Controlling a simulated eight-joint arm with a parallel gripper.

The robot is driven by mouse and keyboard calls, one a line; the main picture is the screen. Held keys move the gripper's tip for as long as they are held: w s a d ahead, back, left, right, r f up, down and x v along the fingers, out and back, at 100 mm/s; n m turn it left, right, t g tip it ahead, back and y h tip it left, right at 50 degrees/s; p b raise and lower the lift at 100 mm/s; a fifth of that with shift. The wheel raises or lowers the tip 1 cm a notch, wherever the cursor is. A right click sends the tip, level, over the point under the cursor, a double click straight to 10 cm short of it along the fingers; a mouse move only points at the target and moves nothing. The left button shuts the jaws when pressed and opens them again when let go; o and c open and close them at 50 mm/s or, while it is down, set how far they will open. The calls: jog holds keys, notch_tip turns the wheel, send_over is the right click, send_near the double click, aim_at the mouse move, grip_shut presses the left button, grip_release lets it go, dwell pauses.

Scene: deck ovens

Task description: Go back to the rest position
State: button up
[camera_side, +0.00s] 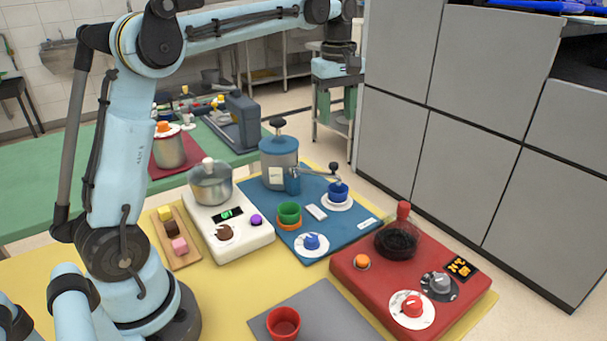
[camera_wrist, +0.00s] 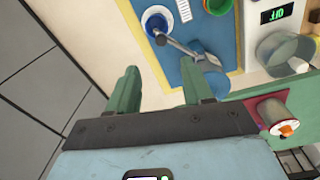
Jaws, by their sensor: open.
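My gripper (camera_side: 336,112) hangs from the outstretched arm, fingers pointing down, high at the top middle of the side view. Its green fingers are apart with nothing between them, and they also show in the wrist view (camera_wrist: 163,88). The gripper is clear of the table things. A blue cup (camera_side: 338,194) stands on a white saucer on the blue mat (camera_side: 357,231); the cup also shows at the top of the wrist view (camera_wrist: 156,22). A blue-lidded canister (camera_side: 279,158) with a side lever stands behind the cup.
A red base (camera_side: 345,275) with a glass vessel and dials stands at the right. A white scale (camera_side: 255,241) carries a pot (camera_side: 210,183). A red cup (camera_side: 283,323) sits on a grey mat. Tall grey cabinets (camera_side: 455,130) stand right of my gripper.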

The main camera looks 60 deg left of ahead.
jog(key=s+d+f+m+t, duration=0.3)
jog(key=s+d+f+m, duration=0.1)
jog(key=s+m, duration=0.3)
jog(key=s+d+f+m+t, duration=0.3)
jog(key=s+d+m, duration=0.3)
jog(key=s+m, duration=0.2)
jog(key=shift+s+f+m+t, duration=0.3)
jog(key=shift+s+f, duration=0.6)
